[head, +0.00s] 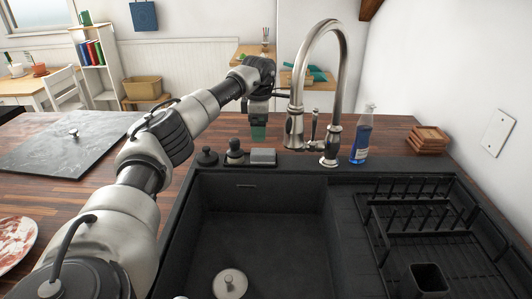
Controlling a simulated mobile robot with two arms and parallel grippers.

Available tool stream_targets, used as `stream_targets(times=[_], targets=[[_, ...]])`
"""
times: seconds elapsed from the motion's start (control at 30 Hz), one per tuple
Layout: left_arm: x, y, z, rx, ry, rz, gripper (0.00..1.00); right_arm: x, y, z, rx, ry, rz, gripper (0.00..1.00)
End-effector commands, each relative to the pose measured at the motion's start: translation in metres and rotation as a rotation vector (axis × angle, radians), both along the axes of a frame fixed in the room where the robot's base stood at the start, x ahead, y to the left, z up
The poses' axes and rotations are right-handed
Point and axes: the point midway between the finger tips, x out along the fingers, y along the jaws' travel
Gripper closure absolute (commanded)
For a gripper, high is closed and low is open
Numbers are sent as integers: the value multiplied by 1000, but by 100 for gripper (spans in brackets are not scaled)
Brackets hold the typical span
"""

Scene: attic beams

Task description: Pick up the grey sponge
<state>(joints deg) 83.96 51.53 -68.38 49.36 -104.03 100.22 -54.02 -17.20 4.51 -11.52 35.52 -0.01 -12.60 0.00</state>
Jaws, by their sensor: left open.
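The grey sponge (263,156) lies on a small dark tray behind the sink, at the right end of the tray. My left gripper (258,138) points down just above and behind the sponge in the picture. It is open and seems apart from the sponge. Its fingers are seen nearly edge-on, so the gap between them is hard to see. My right gripper is out of view.
A tall curved faucet (330,100) stands close right of the sponge, with a blue spray bottle (362,138) beyond it. A dark brush (235,150) and a black stopper-like piece (207,157) stand to the left. The black sink (262,215) and dish rack (420,220) lie in front.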

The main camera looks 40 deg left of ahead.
Motion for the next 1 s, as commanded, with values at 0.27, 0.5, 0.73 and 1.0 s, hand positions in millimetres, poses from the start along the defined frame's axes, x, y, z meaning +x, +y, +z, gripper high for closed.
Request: stream_targets(times=[0.27, 0.5, 0.73, 1.0], targets=[[0, -1, -31, -1, 1, 0, 23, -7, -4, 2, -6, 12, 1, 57], [-1, -8, -61, -1, 4, -1, 23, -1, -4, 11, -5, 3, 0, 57], [0, -7, -82, 0, 0, -1, 23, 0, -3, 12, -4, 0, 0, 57], [0, -7, -82, 0, 0, 0, 34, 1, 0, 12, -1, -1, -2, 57]])
